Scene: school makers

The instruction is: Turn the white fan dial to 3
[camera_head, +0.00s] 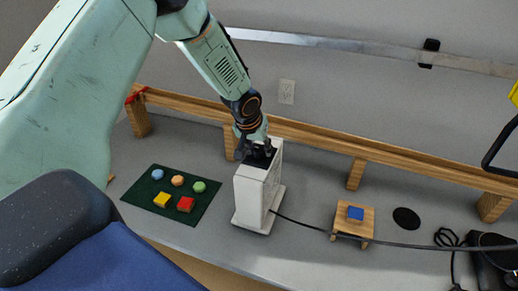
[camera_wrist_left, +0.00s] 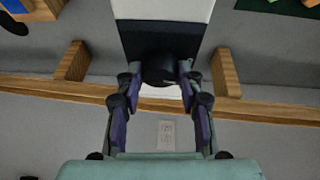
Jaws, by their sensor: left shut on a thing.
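The white fan (camera_head: 256,190) stands upright on the grey table on a flat white base. Its top has a dark panel, and it also shows in the left wrist view (camera_wrist_left: 163,8). The black dial (camera_wrist_left: 160,68) sits on that dark panel. My left gripper (camera_head: 258,150) reaches down to the top of the fan from above. In the left wrist view its two fingers (camera_wrist_left: 158,78) are on either side of the dial and shut on it. The dial's markings and pointer cannot be seen. My right gripper is not in view.
A dark green mat (camera_head: 150,205) with several coloured pieces lies left of the fan. A wooden rail (camera_head: 330,140) runs behind. A black cable (camera_head: 320,230) crosses the table rightward.

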